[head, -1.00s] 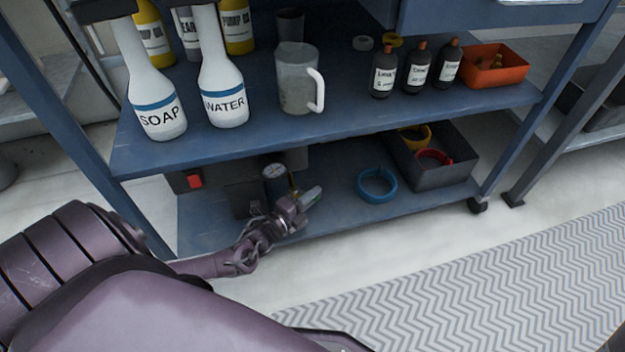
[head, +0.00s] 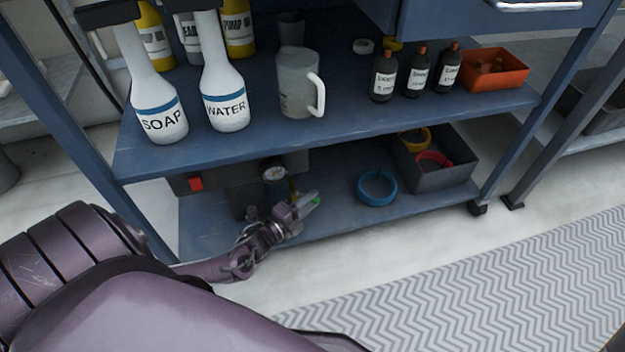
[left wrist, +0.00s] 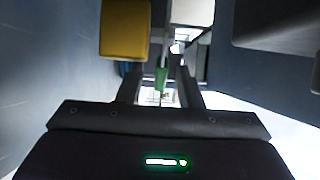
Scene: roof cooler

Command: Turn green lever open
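The green lever (head: 313,201) shows as a small bright piece at my left gripper's tips, on the lower shelf of the blue cart. In the left wrist view the green lever (left wrist: 161,78) stands between the two fingers. My left gripper (head: 300,205) reaches in over the lower shelf from the left. In the left wrist view my left gripper (left wrist: 161,92) is open, its fingers on either side of the lever with gaps visible. The lever's base is mostly hidden by the gripper in the head view. My right gripper is not in view.
A round gauge (head: 274,173) and a box with a red switch (head: 195,184) are behind the gripper. A blue ring (head: 377,187) and a dark bin (head: 446,172) lie to the right. A yellow block (left wrist: 125,30) is close in the wrist view. The upper shelf (head: 345,122) hangs above.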

